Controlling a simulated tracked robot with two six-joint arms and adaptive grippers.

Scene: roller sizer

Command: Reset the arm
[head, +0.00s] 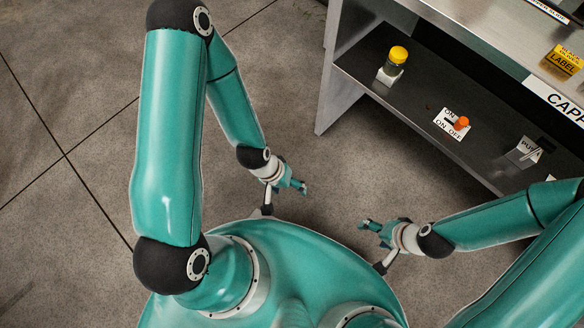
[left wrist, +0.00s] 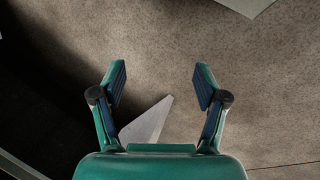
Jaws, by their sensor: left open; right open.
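My left arm bends down from the left in the head view. Its gripper (head: 301,186) is open and empty above the bare floor, close to my own base. The left wrist view shows the same gripper (left wrist: 158,84) with its two fingers spread wide and nothing between them. My right arm comes in from the right in the head view. Its gripper (head: 365,225) is open and empty, near the front of my base and to the right of the left gripper. The two grippers are apart from each other.
A grey metal bench (head: 372,98) stands at the upper right. A yellow label block (head: 563,59) sits above. The concrete floor (head: 70,100) at left is clear.

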